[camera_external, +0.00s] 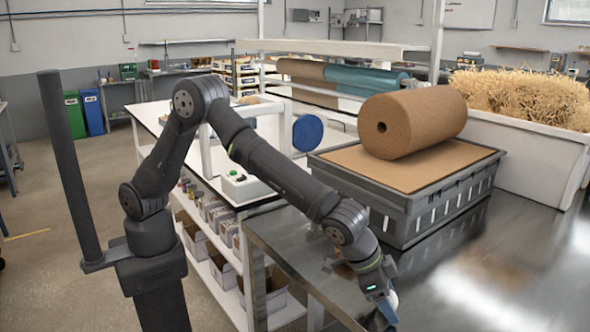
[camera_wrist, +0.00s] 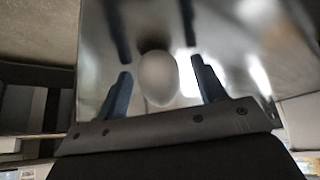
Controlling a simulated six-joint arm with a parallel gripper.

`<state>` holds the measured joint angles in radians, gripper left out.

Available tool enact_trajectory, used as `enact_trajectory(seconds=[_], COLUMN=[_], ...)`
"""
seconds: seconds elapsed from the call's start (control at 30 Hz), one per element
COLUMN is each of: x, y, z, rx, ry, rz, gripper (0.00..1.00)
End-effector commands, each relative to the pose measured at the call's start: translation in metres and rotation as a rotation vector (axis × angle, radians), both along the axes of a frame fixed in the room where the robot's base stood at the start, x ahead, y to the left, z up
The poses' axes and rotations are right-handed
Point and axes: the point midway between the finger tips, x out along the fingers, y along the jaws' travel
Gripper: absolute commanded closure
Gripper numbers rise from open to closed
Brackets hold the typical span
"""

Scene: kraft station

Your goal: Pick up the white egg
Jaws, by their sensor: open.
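The white egg (camera_wrist: 157,78) shows in the wrist view as a pale, blurred oval on the shiny metal table. It lies between my two dark blue fingers, with a gap on each side. My gripper (camera_wrist: 160,72) is open and nothing is held in it. In the external view my gripper (camera_external: 384,308) points down low over the table near the bottom edge. I cannot clearly make out the egg there.
The metal table (camera_external: 470,290) is bare to the right of my gripper. A grey crate (camera_external: 425,217) with a brown paper roll (camera_external: 415,120) on top stands behind it. A white bin of shredded straw (camera_external: 525,98) is at the back right.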

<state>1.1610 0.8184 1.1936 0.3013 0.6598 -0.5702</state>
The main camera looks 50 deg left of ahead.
Motion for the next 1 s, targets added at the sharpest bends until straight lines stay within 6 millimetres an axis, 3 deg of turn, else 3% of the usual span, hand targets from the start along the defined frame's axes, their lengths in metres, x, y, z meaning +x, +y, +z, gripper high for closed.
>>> enact_trajectory(seconds=[0.13, 0.33, 0.77, 1.0], x=[0.0, 0.0, 0.0, 0.0], y=[0.0, 0.0, 0.0, -0.001], z=[0.0, 0.001, 0.007, 0.041], rx=[0.0, 0.0, -0.001, -0.003], ry=[0.0, 0.0, -0.001, -0.001], rz=[0.0, 0.0, 0.0, 0.002], gripper=[0.38, 0.74, 0.75, 0.75])
